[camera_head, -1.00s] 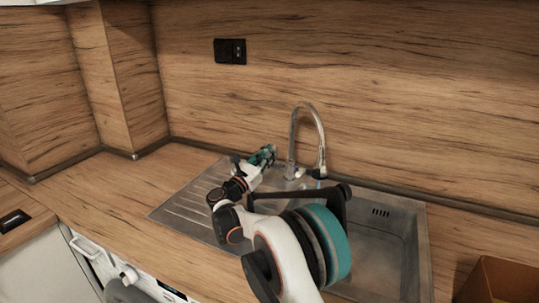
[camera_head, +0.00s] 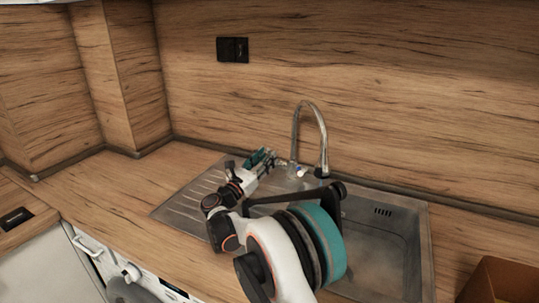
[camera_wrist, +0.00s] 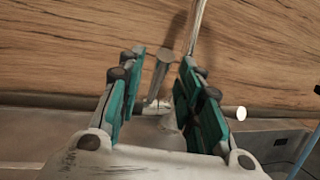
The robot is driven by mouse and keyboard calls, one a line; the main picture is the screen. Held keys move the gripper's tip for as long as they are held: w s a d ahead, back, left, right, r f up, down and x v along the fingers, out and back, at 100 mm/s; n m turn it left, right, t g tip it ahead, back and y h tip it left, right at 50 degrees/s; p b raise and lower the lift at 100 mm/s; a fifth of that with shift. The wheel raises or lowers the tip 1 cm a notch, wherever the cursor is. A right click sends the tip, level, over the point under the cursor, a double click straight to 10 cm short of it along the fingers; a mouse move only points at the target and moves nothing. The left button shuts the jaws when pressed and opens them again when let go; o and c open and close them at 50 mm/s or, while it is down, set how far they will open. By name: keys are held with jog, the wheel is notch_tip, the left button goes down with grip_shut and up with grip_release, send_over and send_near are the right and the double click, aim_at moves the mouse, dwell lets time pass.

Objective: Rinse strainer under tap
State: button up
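The curved metal tap (camera_head: 323,132) rises behind the sink (camera_head: 416,235). My gripper (camera_head: 267,156) is open, to the left of the tap base and above the left side of the steel unit. In the wrist view the two teal-padded fingers of my gripper (camera_wrist: 163,58) stand apart. The tap's base and a short metal lever show between and beyond them, and its spout pipe (camera_wrist: 198,25) rises behind. I cannot tell whether a finger touches the tap. A thin bluish line at the wrist view's right edge may be water. I see no strainer; my arm hides part of the basin.
The ribbed drainboard (camera_head: 185,208) is bare at the left. The wooden splashback (camera_head: 400,90) stands close behind the tap. A brown box (camera_head: 497,282) sits at the right front. The counter (camera_head: 100,190) left of the sink is clear.

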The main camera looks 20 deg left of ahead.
jog(key=s+a, duration=0.3)
jog(key=s, duration=0.8)
jog(key=shift+s, duration=0.2)
jog(key=shift+a, duration=0.15)
jog(key=shift+c, duration=0.8)
